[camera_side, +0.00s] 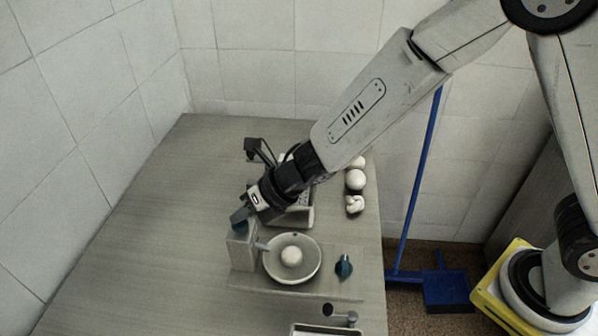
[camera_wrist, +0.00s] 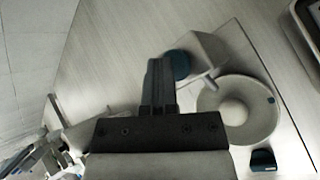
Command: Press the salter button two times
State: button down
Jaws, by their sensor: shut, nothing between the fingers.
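The salter is a pale box (camera_side: 242,254) with a dark blue button (camera_side: 239,226) on top, at the left of the work board in the side view. In the wrist view the box (camera_wrist: 209,50) and its round blue button (camera_wrist: 177,65) lie just right of the fingers. My gripper (camera_side: 242,214) points down at the button from above; its fingers are shut and empty. In the wrist view my gripper (camera_wrist: 157,66) looks close beside the button. Whether the tips touch it cannot be told.
A round pan (camera_side: 273,272) holding a white ball (camera_side: 291,256) stands right of the salter, with a blue knob (camera_side: 344,266) beyond. A basket (camera_side: 301,217) is partly hidden behind my gripper. White round items (camera_side: 355,180) line the right edge. The table's left side is clear.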

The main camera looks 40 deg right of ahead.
aim_at(244, 224)
jog(key=shift+r, duration=0.9)
jog(key=shift+r, duration=0.1)
jog(key=shift+r, duration=2.45)
jog(key=shift+r, duration=0.1)
dwell(0.9)
jog(key=shift+r, duration=1.8)
jog(key=shift+f, duration=0.15)
jog(key=shift+f, duration=4.25)
